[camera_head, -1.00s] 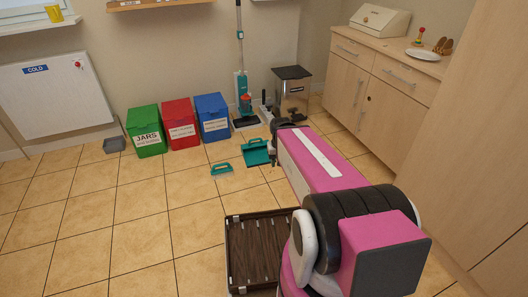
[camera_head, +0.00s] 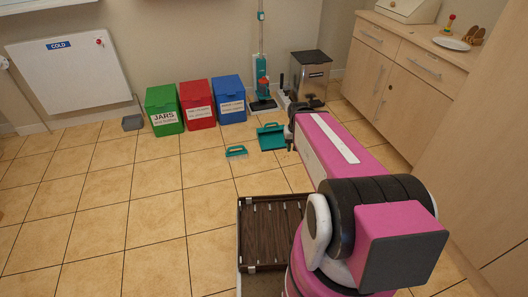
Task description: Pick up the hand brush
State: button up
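The hand brush (camera_head: 236,152) is a small teal piece with pale bristles, lying on the tiled floor in front of the blue bin. A teal dustpan (camera_head: 268,138) lies just right of it and behind. My gripper (camera_head: 290,137) is the dark end of my pink arm, seen from behind at the dustpan's right edge in the picture. It is apart from the brush, to its right. The fingers are too small and partly hidden to tell whether they are open. No held thing shows.
Green (camera_head: 164,112), red (camera_head: 198,105) and blue (camera_head: 229,100) bins stand along the wall. A teal upright cleaner (camera_head: 262,75) and a metal bin (camera_head: 310,75) stand right of them. A wooden cabinet (camera_head: 400,80) lines the right. The floor left of the brush is clear.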

aim_at(235, 156)
jog(key=i+j, duration=0.2)
jog(key=j, duration=0.15)
jog(key=i+j+z, duration=0.1)
jog(key=j, duration=0.25)
jog(key=i+j, duration=0.45)
jog(key=j, duration=0.3)
jog(key=i+j+z, duration=0.1)
jog(key=j, duration=0.3)
jog(key=i, duration=0.1)
